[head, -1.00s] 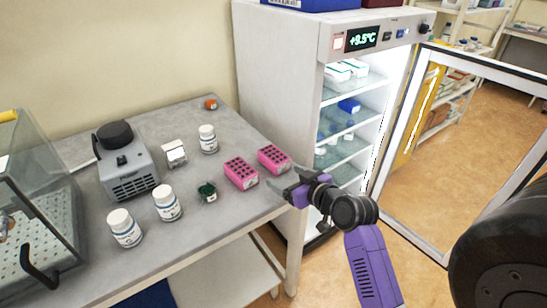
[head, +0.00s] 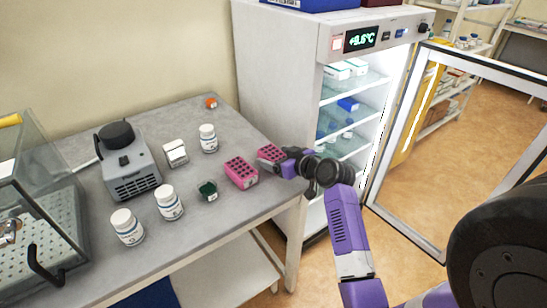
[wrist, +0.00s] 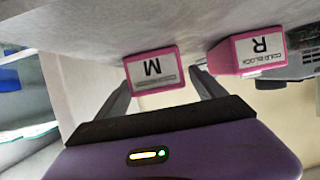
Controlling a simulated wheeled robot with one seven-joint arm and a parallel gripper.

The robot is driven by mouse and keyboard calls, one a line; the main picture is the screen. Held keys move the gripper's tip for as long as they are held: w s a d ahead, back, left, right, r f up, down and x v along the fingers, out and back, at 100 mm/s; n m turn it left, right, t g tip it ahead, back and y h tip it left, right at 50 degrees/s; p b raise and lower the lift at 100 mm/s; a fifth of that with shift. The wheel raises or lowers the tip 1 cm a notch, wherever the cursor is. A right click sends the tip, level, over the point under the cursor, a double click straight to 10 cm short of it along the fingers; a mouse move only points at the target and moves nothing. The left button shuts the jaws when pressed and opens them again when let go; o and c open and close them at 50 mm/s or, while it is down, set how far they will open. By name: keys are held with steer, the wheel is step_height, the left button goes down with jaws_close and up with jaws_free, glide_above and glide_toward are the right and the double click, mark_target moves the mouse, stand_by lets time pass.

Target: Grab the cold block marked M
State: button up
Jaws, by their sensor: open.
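The pink cold block marked M (head: 268,152) sits near the right edge of the grey table. Its label faces my wrist camera, and the block shows in the wrist view (wrist: 152,72). My gripper (head: 281,159) is open at this block, one finger on each side of it in the wrist view (wrist: 162,80). I cannot tell whether the fingers touch it. A second pink cold block, marked R, stands close beside it in the wrist view (wrist: 259,52) and to its left in the head view (head: 241,173).
A dark green item (head: 208,191), white bottles (head: 168,202) and a grey device (head: 129,167) stand left of the blocks. A fridge (head: 285,100) with its glass door (head: 450,140) open is right of the table.

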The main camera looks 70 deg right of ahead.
steer(key=shift+w+d, duration=0.1)
steer(key=shift+w, duration=0.05)
steer(key=c, duration=1.7)
